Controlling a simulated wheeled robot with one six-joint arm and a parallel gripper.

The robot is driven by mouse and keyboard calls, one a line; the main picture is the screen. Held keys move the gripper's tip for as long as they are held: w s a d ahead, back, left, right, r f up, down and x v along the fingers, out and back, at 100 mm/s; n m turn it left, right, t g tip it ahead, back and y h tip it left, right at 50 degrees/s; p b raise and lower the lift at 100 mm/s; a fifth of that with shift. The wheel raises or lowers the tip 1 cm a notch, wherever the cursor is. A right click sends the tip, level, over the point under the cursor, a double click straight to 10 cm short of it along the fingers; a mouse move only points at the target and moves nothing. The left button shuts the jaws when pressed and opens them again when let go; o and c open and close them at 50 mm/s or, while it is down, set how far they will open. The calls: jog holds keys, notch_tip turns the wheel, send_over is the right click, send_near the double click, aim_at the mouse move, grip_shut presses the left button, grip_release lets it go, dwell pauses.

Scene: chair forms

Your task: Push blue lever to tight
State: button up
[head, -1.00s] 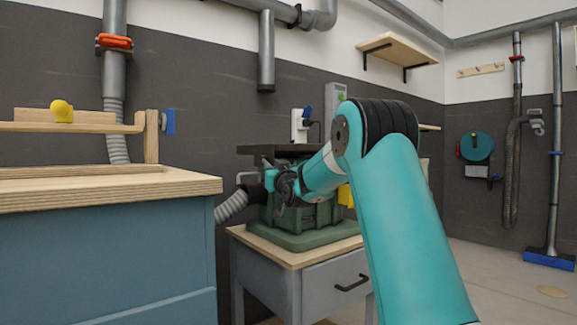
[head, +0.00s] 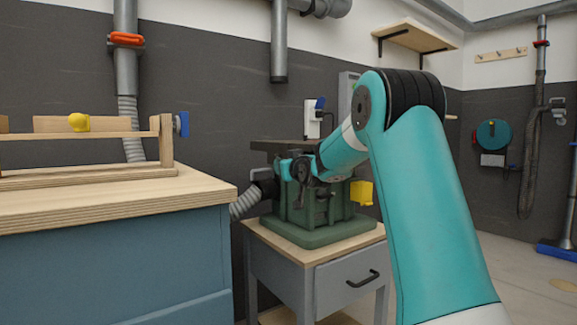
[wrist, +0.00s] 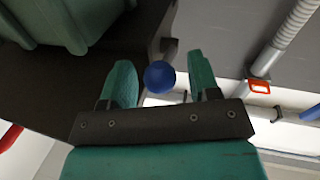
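A round blue knob (wrist: 159,77), apparently the end of the blue lever, shows in the wrist view beside the dark machine top (wrist: 60,85). My gripper (wrist: 159,64) is open, with one teal finger on either side of the knob in the picture. I see no clear contact, and cannot tell how deep the knob sits between the fingers. In the head view the green machine (head: 330,225) stands on a small cabinet, and my arm's end is at its left front. The knob cannot be made out there, and no tight marking is readable.
A wooden-topped blue bench (head: 110,200) fills the left. The cabinet (head: 335,285) has a black drawer handle. A yellow box (head: 361,193) sits at the machine's right side. A grey hose (head: 243,203) hangs at its left. Open floor lies to the right.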

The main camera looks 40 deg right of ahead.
jog(key=shift+s, duration=0.1)
jog(key=p+v, duration=0.1)
jog(key=v, duration=1.6)
jog(key=shift+s, duration=0.1)
jog(key=shift+c, duration=0.3)
